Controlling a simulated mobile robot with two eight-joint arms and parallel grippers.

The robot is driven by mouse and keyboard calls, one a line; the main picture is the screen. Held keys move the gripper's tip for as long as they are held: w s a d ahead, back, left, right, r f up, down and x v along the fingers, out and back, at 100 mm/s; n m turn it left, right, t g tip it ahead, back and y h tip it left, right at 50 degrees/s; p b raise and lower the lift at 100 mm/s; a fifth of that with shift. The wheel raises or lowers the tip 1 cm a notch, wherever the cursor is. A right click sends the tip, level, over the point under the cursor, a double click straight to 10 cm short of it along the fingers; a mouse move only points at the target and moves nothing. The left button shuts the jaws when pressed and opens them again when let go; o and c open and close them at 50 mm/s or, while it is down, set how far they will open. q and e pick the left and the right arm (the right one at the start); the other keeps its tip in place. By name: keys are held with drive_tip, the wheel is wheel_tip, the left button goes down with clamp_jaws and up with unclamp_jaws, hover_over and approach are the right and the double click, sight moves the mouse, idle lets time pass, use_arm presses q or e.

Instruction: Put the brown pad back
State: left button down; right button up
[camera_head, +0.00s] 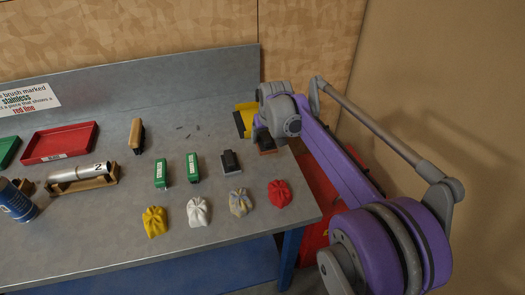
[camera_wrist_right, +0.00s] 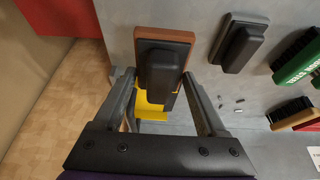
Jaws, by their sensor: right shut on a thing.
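The brown pad (camera_wrist_right: 186,40) is a brown slab with a black block handle (camera_wrist_right: 160,65). In the wrist view it lies at the tips of my right gripper (camera_wrist_right: 158,78), whose fingers are on either side of the handle. In the head view the brown pad (camera_head: 267,151) shows only partly under my right gripper (camera_head: 264,136), at the right end of the bench. I cannot tell whether the pad touches the bench top. My left gripper is not in view.
A yellow object (camera_head: 243,120) stands just left of my right gripper. A grey-black pad (camera_head: 230,162), green-labelled brushes (camera_head: 192,167) and several cloth bundles (camera_head: 239,202) lie nearby. A red tray (camera_head: 60,143) is at the left. Red objects (camera_head: 318,195) are beyond the bench's right edge.

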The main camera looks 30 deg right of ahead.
sight(268, 141)
wheel_tip(268, 141, down, 2)
drive_tip(key=shift+s+f, duration=0.1)
drive_tip(key=shift+f, duration=2.15)
